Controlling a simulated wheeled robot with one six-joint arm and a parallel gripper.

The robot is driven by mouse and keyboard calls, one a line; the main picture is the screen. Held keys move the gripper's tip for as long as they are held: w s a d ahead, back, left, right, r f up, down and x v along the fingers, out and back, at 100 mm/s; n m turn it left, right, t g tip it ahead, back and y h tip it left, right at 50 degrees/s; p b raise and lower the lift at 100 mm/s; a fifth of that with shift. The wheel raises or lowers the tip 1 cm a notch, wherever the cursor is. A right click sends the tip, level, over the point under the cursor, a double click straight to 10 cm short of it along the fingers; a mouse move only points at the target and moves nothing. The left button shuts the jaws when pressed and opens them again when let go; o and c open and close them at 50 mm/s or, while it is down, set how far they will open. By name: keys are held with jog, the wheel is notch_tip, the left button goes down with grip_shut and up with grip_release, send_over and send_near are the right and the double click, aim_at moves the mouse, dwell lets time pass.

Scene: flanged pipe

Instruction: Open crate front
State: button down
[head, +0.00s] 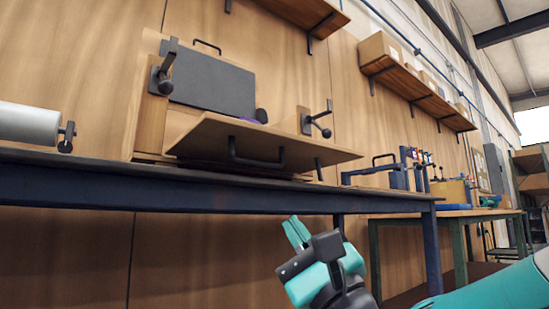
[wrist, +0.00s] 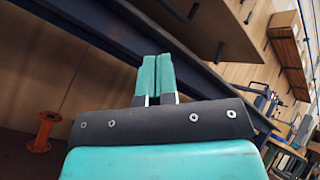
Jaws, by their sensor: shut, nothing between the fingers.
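The wooden crate (head: 151,125) stands on the dark blue bench against the wood wall. Its front panel (head: 215,135) is swung down and outward, jutting over the bench's front edge. A dark handle (head: 257,160) is on the panel; the panel (wrist: 222,30) and handle (wrist: 183,12) also show in the wrist view. Dark latches with knobs sit at the crate's left (head: 164,72) and right (head: 317,121) sides, clear of the panel.
The bench edge (head: 100,182) lies between my gripper and the crate. A grey cylinder (head: 28,124) is at the left, and a dark blue fixture (head: 395,172) at the right. An orange spool (wrist: 43,132) is on the floor. Shelves hang above.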

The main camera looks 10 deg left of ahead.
aim_at(270, 165)
jog(key=w+a+r+m+h+p, duration=0.1)
jog(key=r+m+p, duration=0.3)
jog(key=p, duration=0.6)
jog(key=w+a+r+m+g+h+p, duration=0.1)
jog(key=w+a+r+m+p, duration=0.3)
jog(key=p, duration=0.6)
jog(key=shift+a+r+m+p, duration=0.3)
jog(key=shift+r+m, duration=0.3)
jog(key=shift+m, duration=0.6)
jog(key=shift+w, duration=0.1)
jog(key=shift+d, duration=0.1)
